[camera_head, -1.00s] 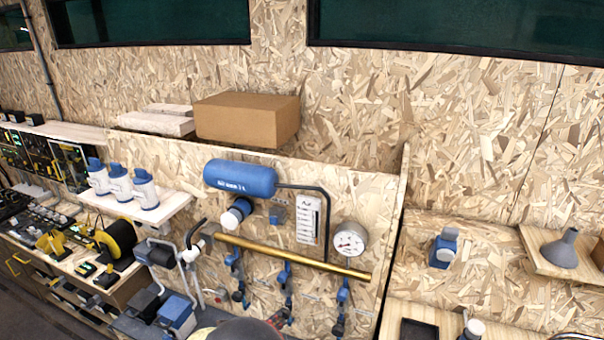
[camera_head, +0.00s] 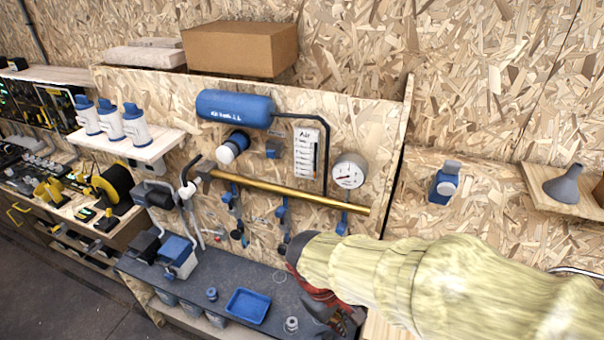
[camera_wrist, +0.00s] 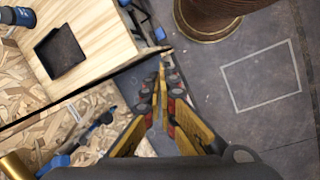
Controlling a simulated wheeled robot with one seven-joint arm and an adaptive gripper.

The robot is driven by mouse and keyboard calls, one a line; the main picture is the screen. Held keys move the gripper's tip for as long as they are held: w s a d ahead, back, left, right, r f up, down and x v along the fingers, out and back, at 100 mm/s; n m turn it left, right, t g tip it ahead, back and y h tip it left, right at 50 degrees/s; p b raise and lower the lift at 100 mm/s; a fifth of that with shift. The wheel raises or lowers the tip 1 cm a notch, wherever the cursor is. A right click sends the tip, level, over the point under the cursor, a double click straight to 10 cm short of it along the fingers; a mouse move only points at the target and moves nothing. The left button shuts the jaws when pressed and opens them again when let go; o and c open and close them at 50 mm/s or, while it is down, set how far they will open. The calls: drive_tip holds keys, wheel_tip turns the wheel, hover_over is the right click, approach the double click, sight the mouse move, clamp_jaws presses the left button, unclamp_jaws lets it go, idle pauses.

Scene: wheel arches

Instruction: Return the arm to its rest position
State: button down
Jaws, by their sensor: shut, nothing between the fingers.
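My arm, in a pale yellow sleeve, reaches in from the right of the head view, in front of the air-line panel (camera_head: 370,120). My gripper (camera_wrist: 163,66) points away from the wrist camera, its yellow and dark fingers together at the tips with nothing between them. It hangs over grey floor, beside the edge of a wooden bench (camera_wrist: 105,30). In the head view, only a dark and red part of the gripper shows below the end of the sleeve; its fingertips are hard to make out there.
A brass pipe (camera_head: 290,193) and a gauge (camera_head: 348,172) are on the panel. Below is a dark worktop (camera_head: 200,280) with a blue tray (camera_head: 248,305). The wrist view shows a black tray (camera_wrist: 60,52), a brown round object (camera_wrist: 207,14) and open floor (camera_wrist: 235,125).

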drive_tip(key=s+d+r+m+t+y+b, duration=0.3)
drive_tip(key=s+d+r+m+t+b, duration=0.2)
drive_tip(key=d+r+m, duration=0.3)
drive_tip(key=d+b, duration=0.1)
drive_tip(key=d, duration=0.1)
drive_tip(key=shift+s+d+r+m+b, duration=0.2)
drive_tip(key=shift+d+m+b, duration=0.1)
drive_tip(key=shift+d+m, duration=0.1)
idle(0.5)
